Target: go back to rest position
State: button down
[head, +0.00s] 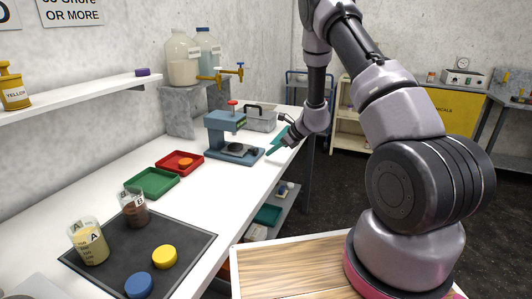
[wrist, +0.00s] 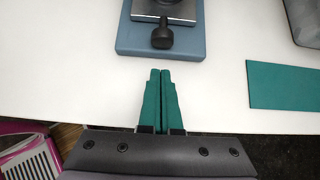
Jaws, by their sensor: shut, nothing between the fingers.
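My gripper (head: 269,152) is at the front edge of the white bench, beside the blue-grey press (head: 222,135). In the wrist view its two teal fingers (wrist: 160,73) lie together, with nothing between them. The fingertips point at the press base (wrist: 128,40) and look a little apart from it. A black knob (wrist: 163,35) shows on the press. My arm reaches out over the bench edge from the right.
The bench (head: 205,205) holds a red tray (head: 196,170) with an orange disc, a green tray (head: 152,184), and a dark mat (head: 190,243) with two beakers and yellow and blue discs. A grey bin (head: 262,122) stands behind. A teal panel (wrist: 283,85) lies right of my fingers.

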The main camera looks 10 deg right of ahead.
jog(key=v, duration=1)
jog(key=s+a+r+n, duration=0.1)
jog(key=s+r+n, duration=0.25)
jog(key=r, duration=0.35)
jog(key=s+a+r+n+g, duration=0.1)
jog(key=s+a+r+n, duration=0.15)
jog(key=s+r, duration=0.4)
jog(key=s+r+n, duration=0.3)
jog(key=r+n, duration=0.1)
jog(key=r, duration=0.5)
jog(key=s+d+r+n+t+h, duration=0.1)
jog(key=s+r+n, duration=0.4)
jog(key=s, duration=0.5)
jog(key=s+d+r+n+t+h, duration=0.2)
jog(key=s+r+n+h, duration=0.2)
jog(key=s, duration=0.6)
jog(key=shift+d+r+n+h, duration=0.35)
jog(key=shift+r+n, duration=0.15)
jog(key=shift+n, duration=0.2)
